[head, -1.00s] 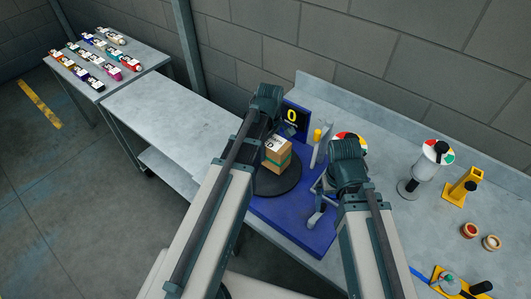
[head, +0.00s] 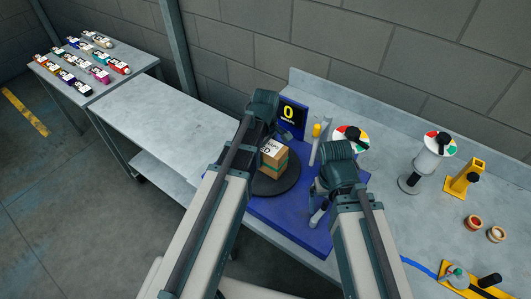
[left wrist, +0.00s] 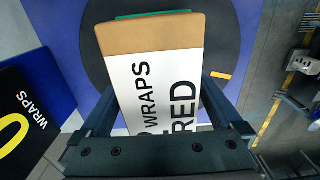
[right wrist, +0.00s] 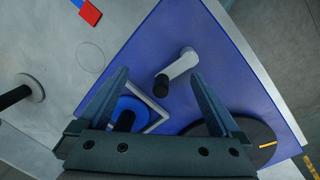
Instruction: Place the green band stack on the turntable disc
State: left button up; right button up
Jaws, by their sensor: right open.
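The green band stack (head: 274,156) is a brown cardboard box with a green band and a white label. It is over the dark round turntable disc (head: 289,182) on a blue base. I cannot tell whether it rests on the disc. In the left wrist view, the box (left wrist: 160,60) is between the fingers of my left gripper (left wrist: 160,88), which touch its sides. The disc (left wrist: 100,72) shows behind it. My right gripper (right wrist: 165,98) is open and empty above the blue base, near a grey crank with a black knob (right wrist: 176,73).
A black display (head: 292,118) reading 0 stands behind the disc. A yellow-topped post (head: 316,135), dial devices (head: 436,150), a yellow stand (head: 463,180) and rolls (head: 473,223) occupy the bench's right side. Several small packages (head: 80,60) lie on a far-left table. The middle table (head: 160,118) is clear.

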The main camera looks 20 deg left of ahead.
pick_arm(q)
notch_tip(320, 180, up, 12)
jog(key=p, duration=1.2)
jog(key=shift+r, duration=0.2)
pick_arm(e)
notch_tip(320, 180, up, 12)
jog(key=shift+r, duration=0.2)
pick_arm(q)
jog(key=shift+f, duration=0.2)
pick_arm(e)
jog(key=shift+f, duration=0.2)
pick_arm(q)
notch_tip(320, 180, down, 12)
jog(key=b, duration=1.2)
pick_arm(e)
notch_tip(320, 180, down, 12)
pick_arm(q)
jog(key=shift+d, duration=0.15)
pick_arm(e)
jog(key=shift+w+r, duration=0.1)
jog(key=shift+w, duration=0.05)
